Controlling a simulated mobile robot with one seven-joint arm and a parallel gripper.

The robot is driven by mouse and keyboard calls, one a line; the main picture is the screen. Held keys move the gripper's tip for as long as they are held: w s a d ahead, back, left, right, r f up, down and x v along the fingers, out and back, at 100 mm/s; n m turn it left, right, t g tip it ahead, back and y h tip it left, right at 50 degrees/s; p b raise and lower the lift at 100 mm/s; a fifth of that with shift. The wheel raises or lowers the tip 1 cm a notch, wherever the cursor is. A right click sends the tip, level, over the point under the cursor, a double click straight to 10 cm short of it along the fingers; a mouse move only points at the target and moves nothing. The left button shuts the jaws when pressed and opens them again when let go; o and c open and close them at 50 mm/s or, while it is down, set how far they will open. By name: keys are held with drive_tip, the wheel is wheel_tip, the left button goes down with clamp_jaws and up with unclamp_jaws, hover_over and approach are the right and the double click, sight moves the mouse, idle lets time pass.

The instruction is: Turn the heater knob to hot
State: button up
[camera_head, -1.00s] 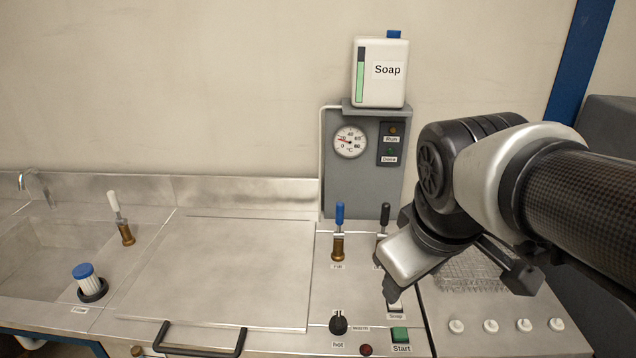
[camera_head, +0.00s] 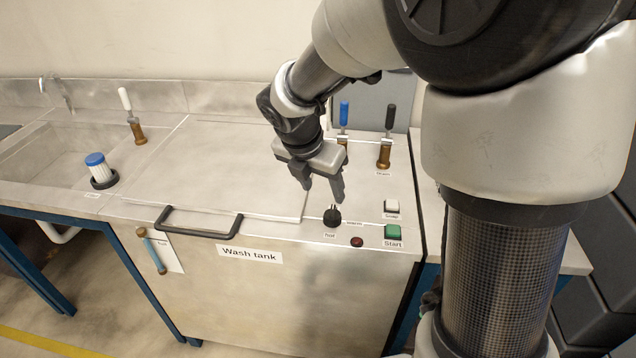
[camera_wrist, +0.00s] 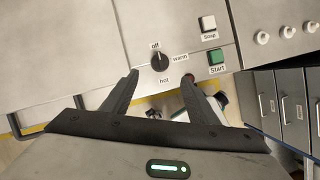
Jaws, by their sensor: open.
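The heater knob (camera_head: 332,217) is a small black round knob on the steel panel near the front edge. In the wrist view the knob (camera_wrist: 159,62) has the labels off, warm and hot around it, and its white mark appears to point toward off. My gripper (camera_head: 322,194) is open and points down, its fingers just above and behind the knob in the head view. In the wrist view my gripper (camera_wrist: 160,78) has its fingertips spread to either side, with the knob between and slightly beyond them. I see no contact with the knob.
The green Start button (camera_head: 393,232), white Soap button (camera_head: 391,207) and a red lamp (camera_head: 357,242) are close to the knob. Blue (camera_head: 343,115) and black (camera_head: 389,118) levers stand behind. The wash tank lid handle (camera_head: 198,222) is at left.

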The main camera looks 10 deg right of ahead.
sight(331, 212)
drive_tip(key=b+x, duration=0.2)
drive_tip(key=x, duration=1)
drive_tip(key=shift+s+f, duration=0.1)
drive_tip(key=shift+s, duration=0.05)
drive_tip(key=c, duration=1)
